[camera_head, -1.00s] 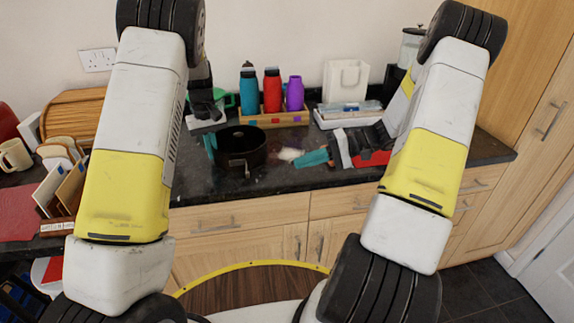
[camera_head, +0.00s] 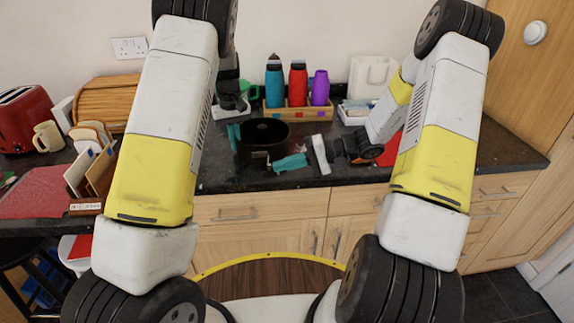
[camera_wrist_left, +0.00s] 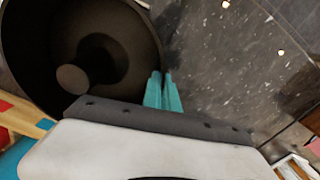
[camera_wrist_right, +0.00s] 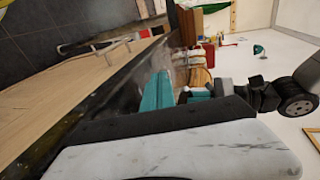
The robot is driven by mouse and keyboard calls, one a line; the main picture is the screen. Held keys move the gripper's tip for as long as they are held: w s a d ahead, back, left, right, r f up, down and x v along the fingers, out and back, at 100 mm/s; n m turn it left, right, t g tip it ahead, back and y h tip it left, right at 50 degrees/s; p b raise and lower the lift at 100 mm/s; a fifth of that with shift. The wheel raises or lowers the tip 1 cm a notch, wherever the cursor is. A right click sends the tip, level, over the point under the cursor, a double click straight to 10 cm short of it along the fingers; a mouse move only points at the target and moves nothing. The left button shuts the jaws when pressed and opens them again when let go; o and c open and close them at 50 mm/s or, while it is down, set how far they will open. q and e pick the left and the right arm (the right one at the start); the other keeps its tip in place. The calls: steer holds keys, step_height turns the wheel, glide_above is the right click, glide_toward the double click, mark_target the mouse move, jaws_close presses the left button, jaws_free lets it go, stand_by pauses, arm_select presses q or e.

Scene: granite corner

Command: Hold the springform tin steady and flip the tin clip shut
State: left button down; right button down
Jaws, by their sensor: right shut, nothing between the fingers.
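The dark round springform tin (camera_head: 284,133) stands on the black counter; the left wrist view shows its open inside (camera_wrist_left: 110,25). Its small clip (camera_head: 260,155) is on the front wall, facing me; its exact position is too small to tell. My left gripper (camera_head: 234,134) is at the tin's left edge, its teal fingers (camera_wrist_left: 161,88) close together over the wall, apparently pinching it. My right gripper (camera_head: 290,162) is shut and empty just right of the clip, fingers pointing left. Its teal fingers also show in the right wrist view (camera_wrist_right: 157,92).
A wooden rack (camera_head: 300,113) with blue, red and purple bottles stands behind the tin. A white bag (camera_head: 371,76) is at the back right. A bread box (camera_head: 106,100), toast rack and red mat (camera_head: 45,190) are at left. The counter's front edge is close to the tin.

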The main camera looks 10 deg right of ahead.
steer(key=shift+a, duration=0.1)
steer(key=shift+s+a+m+t, duration=0.3)
steer(key=shift+a+m+t, duration=0.1)
steer(key=shift+m+t, duration=0.4)
steer(key=shift+s+a, duration=0.15)
steer(key=shift+a, duration=0.35)
steer(key=shift+s+a, duration=0.15)
steer(key=shift+a, duration=1.8)
steer(key=shift+w+a, duration=0.45)
steer(key=shift+a, duration=0.4)
steer(key=shift+s+d, duration=0.1)
steer(key=shift+s+d, duration=0.2)
steer(key=shift+d, duration=0.05)
steer(key=s+d+r, duration=0.3)
steer(key=s+d, duration=0.5)
steer(key=s, duration=0.1)
steer(key=shift+s, duration=0.4)
